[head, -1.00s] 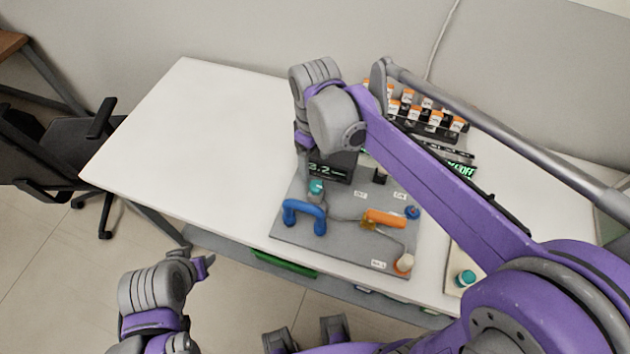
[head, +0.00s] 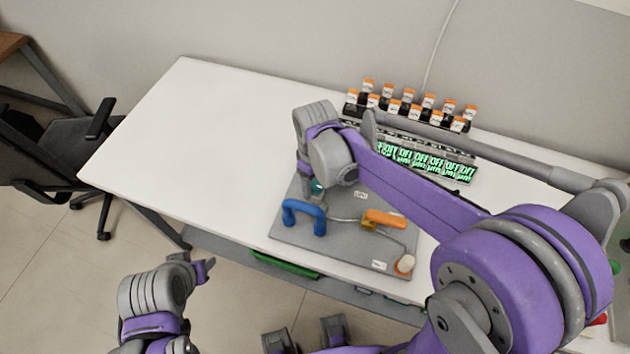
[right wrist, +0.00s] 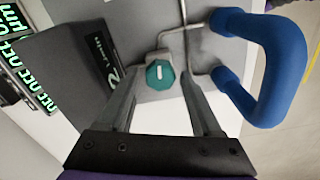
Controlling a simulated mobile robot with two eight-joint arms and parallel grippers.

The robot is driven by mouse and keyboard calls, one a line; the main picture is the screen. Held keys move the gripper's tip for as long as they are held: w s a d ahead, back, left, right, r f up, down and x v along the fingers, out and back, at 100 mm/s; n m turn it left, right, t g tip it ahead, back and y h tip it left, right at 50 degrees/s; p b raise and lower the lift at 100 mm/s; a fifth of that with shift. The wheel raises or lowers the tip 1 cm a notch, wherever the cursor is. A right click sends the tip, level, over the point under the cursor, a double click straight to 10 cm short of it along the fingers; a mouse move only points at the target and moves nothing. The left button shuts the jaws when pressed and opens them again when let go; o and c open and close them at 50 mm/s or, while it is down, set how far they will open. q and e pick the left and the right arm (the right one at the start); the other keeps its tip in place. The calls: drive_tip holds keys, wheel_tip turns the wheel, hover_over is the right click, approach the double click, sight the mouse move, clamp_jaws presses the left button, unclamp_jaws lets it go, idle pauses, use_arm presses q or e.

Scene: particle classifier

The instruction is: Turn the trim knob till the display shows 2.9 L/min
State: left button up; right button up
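The teal trim knob (right wrist: 160,75) with a white mark sits on a grey panel (right wrist: 148,118). It also shows in the head view (head: 317,187), partly behind my right gripper. My right gripper (right wrist: 163,84) is open, its fingers on either side of the knob with gaps visible. The dark display box (right wrist: 85,65) stands left of the knob in the right wrist view.
A blue handle (right wrist: 268,75) rises close beside the knob. An orange lever (head: 384,218) and a white-capped part (head: 405,264) are on the same panel. The table's left side (head: 190,130) is clear.

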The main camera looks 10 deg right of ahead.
clamp_jaws()
drive_tip(key=m, duration=0.2)
drive_tip(key=shift+m+b, duration=0.3)
drive_tip(key=shift+m, duration=1.5)
drive_tip(key=shift+o, duration=1.3)
unclamp_jaws()
